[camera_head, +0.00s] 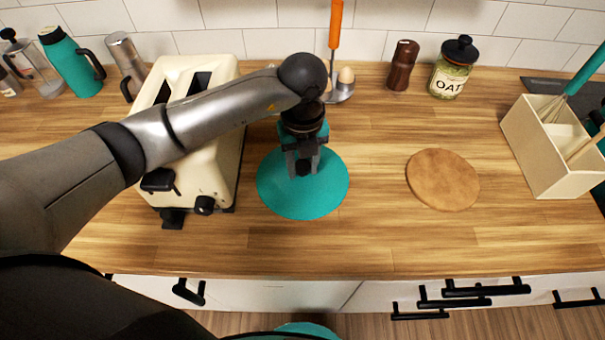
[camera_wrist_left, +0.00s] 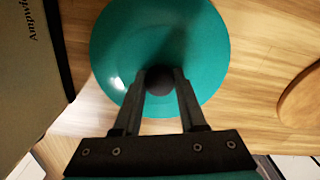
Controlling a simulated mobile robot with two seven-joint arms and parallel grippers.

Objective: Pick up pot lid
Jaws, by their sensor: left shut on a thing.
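The teal round pot lid (camera_head: 320,195) is at the middle of the wooden counter in the head view, right of the toaster. Its dark knob (camera_wrist_left: 160,78) shows in the left wrist view between my fingertips. My left gripper (camera_head: 302,167) is over the lid's middle, pointing down, shut on the knob. The lid (camera_wrist_left: 200,50) fills the upper middle of the left wrist view. I cannot tell whether the lid touches the counter. My right gripper is not in view.
A cream toaster (camera_head: 218,150) stands close on the left. A round wooden board (camera_head: 443,180) lies to the right, with clear counter between. A utensil box (camera_head: 535,150), an oat jar (camera_head: 452,70) and a brown mill (camera_head: 402,66) stand farther away. Black-handled drawers are below the front edge.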

